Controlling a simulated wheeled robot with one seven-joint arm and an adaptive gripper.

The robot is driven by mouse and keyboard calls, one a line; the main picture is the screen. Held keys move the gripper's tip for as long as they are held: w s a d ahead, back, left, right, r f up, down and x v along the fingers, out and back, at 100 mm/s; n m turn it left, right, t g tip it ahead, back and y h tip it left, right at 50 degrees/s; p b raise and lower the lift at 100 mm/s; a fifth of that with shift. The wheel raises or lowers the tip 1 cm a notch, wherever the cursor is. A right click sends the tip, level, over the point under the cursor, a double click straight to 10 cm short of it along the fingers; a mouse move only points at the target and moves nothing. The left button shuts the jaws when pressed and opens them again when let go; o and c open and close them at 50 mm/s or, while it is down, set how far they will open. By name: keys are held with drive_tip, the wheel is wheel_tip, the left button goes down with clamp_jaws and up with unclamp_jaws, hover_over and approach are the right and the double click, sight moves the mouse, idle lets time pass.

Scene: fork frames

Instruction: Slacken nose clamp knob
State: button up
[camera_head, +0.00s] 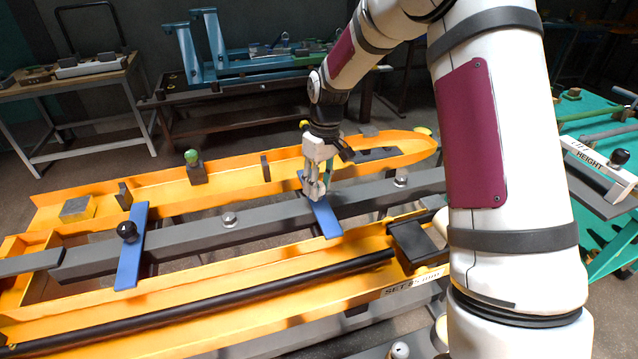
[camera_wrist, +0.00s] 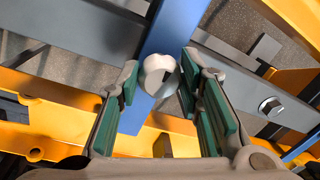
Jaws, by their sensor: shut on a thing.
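A blue clamp bar (camera_head: 326,219) lies across the long grey beam (camera_head: 265,217), nearer the rounded end of the yellow fork frame. My gripper (camera_head: 315,190) points down over this bar and hides its knob in the head view. In the wrist view, a pale round knob (camera_wrist: 158,72) sits on the blue bar (camera_wrist: 172,30), between the green pads of my gripper (camera_wrist: 159,70). My gripper is shut on this knob. Contact at the pads is hard to see. A second blue bar (camera_head: 130,262) with a black knob (camera_head: 127,231) crosses the beam at the left.
Bolt heads (camera_head: 229,219) stand on the grey beam. A green-topped post (camera_head: 192,160) rises from the yellow frame (camera_head: 232,175) behind. A black rod (camera_head: 220,295) lies along the front. A teal bench (camera_head: 600,225) with a height gauge (camera_head: 590,165) stands at the right.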

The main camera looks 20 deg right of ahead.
drive_tip(key=shift+f+n, duration=0.1)
drive_tip(key=shift+n, duration=0.4)
drive_tip(key=o, duration=1.2)
drive_tip(key=r, duration=0.8)
drive_tip(key=d+r, duration=0.1)
drive_tip(key=r, duration=0.3)
drive_tip(key=shift+w, duration=0.35)
